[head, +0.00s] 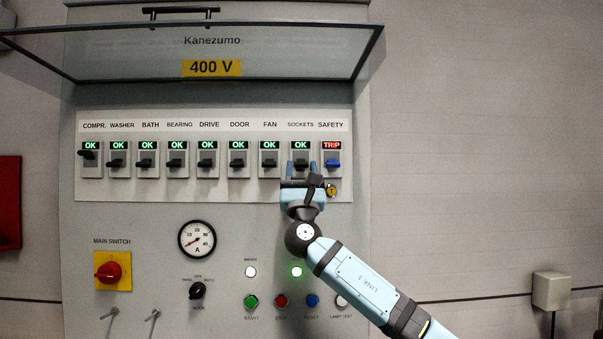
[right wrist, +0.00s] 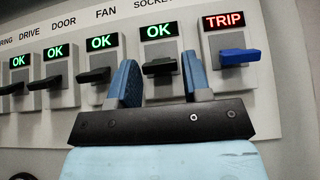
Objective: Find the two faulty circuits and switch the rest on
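Nine breakers sit in a row on the panel (head: 210,187). COMPR. (head: 88,154), at the left end, reads OK and its black lever sits higher than the others. WASHER (head: 117,163), BATH (head: 147,162), BEARING (head: 176,162), DRIVE (head: 207,162), DOOR (head: 237,162) and FAN (head: 269,162) read OK, levers lower. SAFETY (head: 332,163), with a blue lever, reads TRIP in red. My right gripper (head: 302,170) is open in front of SOCKETS; in the right wrist view the SOCKETS lever (right wrist: 158,66) shows between its fingertips, reading OK. Contact is unclear. My left gripper is out of view.
The clear cover (head: 120,68) is raised above the row. Below are the red main switch (head: 112,271), an ammeter (head: 197,239), a mode knob (head: 197,291), several push buttons and a lit green lamp (head: 297,272). A yellow tag (head: 332,190) hangs under SAFETY.

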